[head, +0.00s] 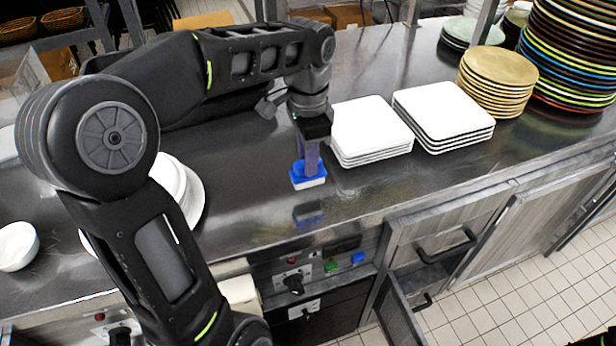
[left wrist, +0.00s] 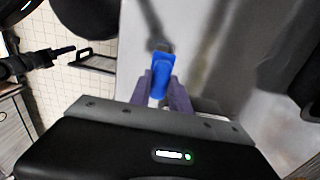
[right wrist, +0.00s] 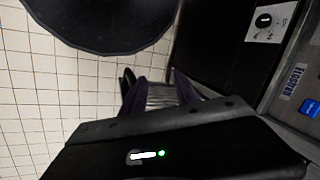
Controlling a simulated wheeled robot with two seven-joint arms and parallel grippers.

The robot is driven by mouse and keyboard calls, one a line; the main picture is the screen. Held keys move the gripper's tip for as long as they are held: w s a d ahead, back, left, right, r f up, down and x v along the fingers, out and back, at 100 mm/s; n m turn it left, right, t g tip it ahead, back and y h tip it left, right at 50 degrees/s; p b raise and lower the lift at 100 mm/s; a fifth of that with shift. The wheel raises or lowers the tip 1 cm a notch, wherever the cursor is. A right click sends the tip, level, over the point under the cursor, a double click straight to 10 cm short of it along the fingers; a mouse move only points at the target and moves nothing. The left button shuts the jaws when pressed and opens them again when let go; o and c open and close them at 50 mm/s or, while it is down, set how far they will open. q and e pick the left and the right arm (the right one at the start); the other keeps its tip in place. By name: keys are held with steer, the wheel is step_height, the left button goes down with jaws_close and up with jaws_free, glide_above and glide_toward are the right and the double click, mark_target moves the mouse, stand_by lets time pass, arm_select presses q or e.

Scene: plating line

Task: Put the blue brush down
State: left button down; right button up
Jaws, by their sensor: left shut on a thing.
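The blue brush (head: 308,178) has a blue body and a pale underside. It hangs upright over the dark steel counter (head: 250,150), near its front edge. A gap between the brush and its reflection shows it a little above the surface. My left gripper (head: 308,155) is shut on it from above. In the left wrist view the blue brush (left wrist: 161,76) sits between the two purple fingers (left wrist: 160,85).
Two stacks of white square plates (head: 370,130) (head: 443,112) stand right of the brush. Tan plates (head: 497,80) and tall coloured plates (head: 570,50) stand further right. White round plates (head: 190,200) and a bowl (head: 17,246) are at left. Counter around the brush is clear.

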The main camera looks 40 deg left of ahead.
arm_select(q)
steer(key=shift+f, duration=0.2)
steer(key=shift+s+f+p, duration=0.15)
steer(key=shift+f+p, duration=0.15)
steer(key=shift+f, duration=2.05)
steer(key=c, duration=1.4)
jaws_free()
steer(key=shift+f, duration=0.1)
steer(key=shift+c, duration=0.2)
steer(key=shift+o, duration=1.2)
